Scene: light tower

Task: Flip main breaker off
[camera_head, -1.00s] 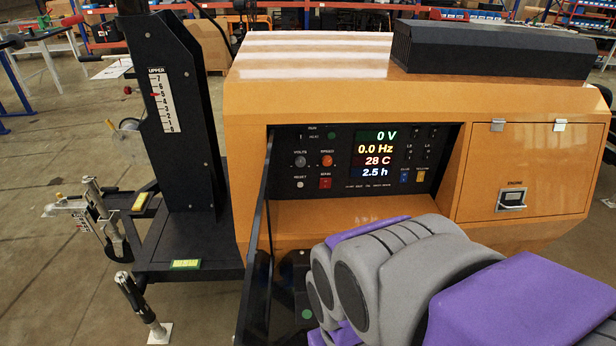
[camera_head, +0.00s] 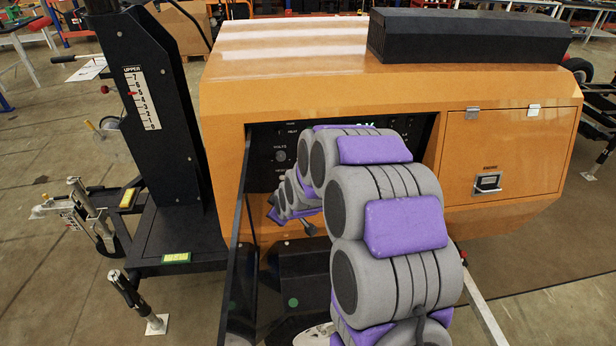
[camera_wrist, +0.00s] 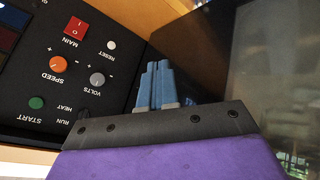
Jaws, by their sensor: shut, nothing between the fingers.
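The main breaker is a red switch (camera_wrist: 76,31) marked MAIN on the black control panel (camera_wrist: 22,115), at the upper left of the wrist view. My gripper (camera_wrist: 158,66) shows there with its blue fingers together and empty. It appears to the right of the switch and apart from it, by the dark open door (camera_wrist: 215,60). In the head view my arm covers most of the panel, including the main switch. The gripper's fingers cannot be made out there.
An orange speed knob (camera_wrist: 58,64), a grey volts knob (camera_wrist: 97,80), a white reset button (camera_wrist: 111,45) and a green start button (camera_wrist: 37,103) surround the switch. The panel sits recessed in the orange housing (camera_head: 300,95). The black mast (camera_head: 150,100) stands at its left.

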